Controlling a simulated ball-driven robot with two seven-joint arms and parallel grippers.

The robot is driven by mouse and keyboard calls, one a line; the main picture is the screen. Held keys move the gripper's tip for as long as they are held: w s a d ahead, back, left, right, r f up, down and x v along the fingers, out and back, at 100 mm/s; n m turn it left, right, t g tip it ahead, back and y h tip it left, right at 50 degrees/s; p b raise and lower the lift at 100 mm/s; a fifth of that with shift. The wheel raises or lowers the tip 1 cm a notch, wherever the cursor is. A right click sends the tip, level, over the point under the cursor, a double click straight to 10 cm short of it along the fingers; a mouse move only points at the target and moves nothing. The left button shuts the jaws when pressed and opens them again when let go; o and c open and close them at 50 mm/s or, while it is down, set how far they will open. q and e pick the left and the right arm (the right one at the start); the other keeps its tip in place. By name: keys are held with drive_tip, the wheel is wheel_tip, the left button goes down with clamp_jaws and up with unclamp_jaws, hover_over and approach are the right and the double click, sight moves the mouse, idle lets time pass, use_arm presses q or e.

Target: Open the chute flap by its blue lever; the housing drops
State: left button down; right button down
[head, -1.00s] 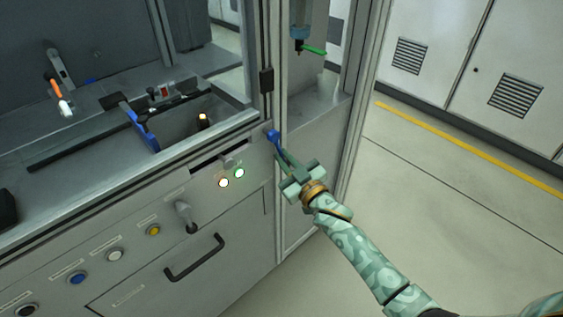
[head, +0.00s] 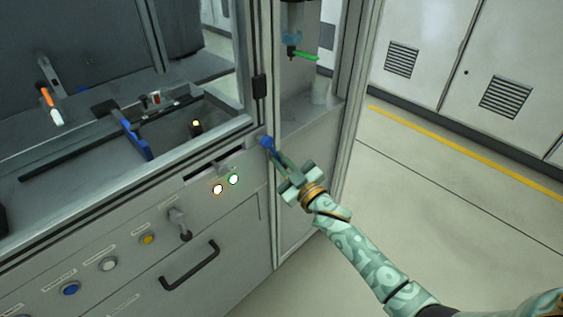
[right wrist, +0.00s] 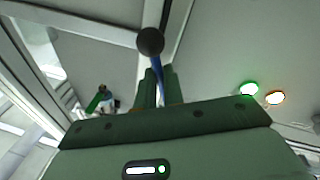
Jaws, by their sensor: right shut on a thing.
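The blue lever (head: 267,143) stands at the front right corner of the grey machine, beside the metal post. My right gripper (head: 275,156) is shut on the blue lever, with its arm coming in from the lower right. In the right wrist view, the lever's blue shaft (right wrist: 157,69) runs between the closed green fingers (right wrist: 157,88), and a dark round knob (right wrist: 150,41) shows beyond the fingertips. I cannot make out the chute flap or tell its position. I cannot tell which part is the housing. My left gripper is out of view.
A recessed bay with a blue bar (head: 131,135) lies in the machine's top. Two lit lamps, green (head: 234,179) and orange-white (head: 218,189), sit left of the lever. A black drawer handle (head: 190,267) juts out below. Floor right of the machine is clear.

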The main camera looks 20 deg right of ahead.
drive_tip(key=c, duration=1.5)
unclamp_jaws()
